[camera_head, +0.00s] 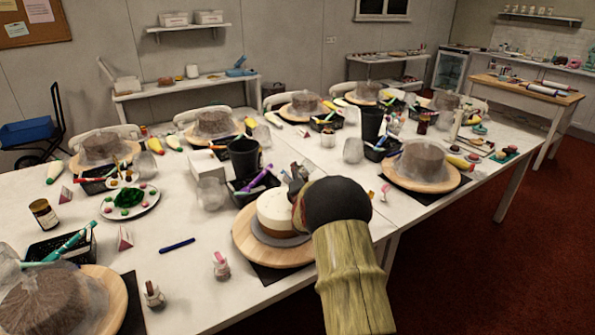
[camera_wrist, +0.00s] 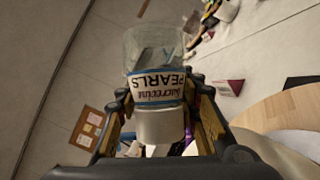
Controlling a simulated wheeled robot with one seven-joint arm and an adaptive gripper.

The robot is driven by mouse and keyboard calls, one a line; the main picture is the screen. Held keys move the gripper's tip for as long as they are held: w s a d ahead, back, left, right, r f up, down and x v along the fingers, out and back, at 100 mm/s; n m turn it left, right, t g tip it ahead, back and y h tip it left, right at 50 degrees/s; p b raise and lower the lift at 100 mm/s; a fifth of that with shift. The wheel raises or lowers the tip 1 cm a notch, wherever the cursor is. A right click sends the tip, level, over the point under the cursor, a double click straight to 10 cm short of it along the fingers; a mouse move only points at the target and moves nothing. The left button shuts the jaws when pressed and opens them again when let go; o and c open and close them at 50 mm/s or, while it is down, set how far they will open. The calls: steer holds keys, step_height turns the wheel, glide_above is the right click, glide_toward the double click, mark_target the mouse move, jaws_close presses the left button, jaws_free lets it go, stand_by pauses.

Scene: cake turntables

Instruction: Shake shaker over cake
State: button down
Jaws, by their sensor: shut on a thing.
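The shaker (camera_wrist: 157,88) is a clear jar with a blue and white "PEARLS" label and a white cap, seen in the wrist view. My gripper (camera_wrist: 160,108) is shut on it, with a finger on each side. The label reads upside down there. In the head view my arm hides most of the gripper and the shaker. The cake (camera_head: 277,212), white on top with a brown lower band, sits on a round wooden turntable (camera_head: 246,243) near the table's front edge. My arm covers the cake's right side. The gripper is close to the cake; its exact height above it is unclear.
Other wrapped cakes on turntables stand around the white table (camera_head: 200,278). A black basket (camera_head: 250,186) and a dark cup (camera_head: 244,158) stand behind the cake.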

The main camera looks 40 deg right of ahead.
mark_target(304, 172)
steer(key=shift+r, duration=0.1)
steer(key=shift+d+r, duration=0.15)
steer(key=shift+d, duration=0.2)
steer(key=shift+s+a+f+m+g+y+p, duration=0.15)
steer(key=shift+s+m+p, duration=0.1)
steer(key=shift+s, duration=0.35)
steer(key=shift+s+a+f+m+g+y+p, duration=0.15)
steer(key=shift+s+m, duration=0.15)
steer(key=shift+s, duration=0.35)
steer(key=shift+s+a+f+m+p, duration=0.15)
steer(key=shift+s+m, duration=0.1)
steer(key=shift+s, duration=0.35)
steer(key=shift+r+n+b, duration=0.1)
steer(key=shift+n+b, duration=0.3)
steer(key=shift+b, duration=0.2)
steer(key=shift+r, duration=0.1)
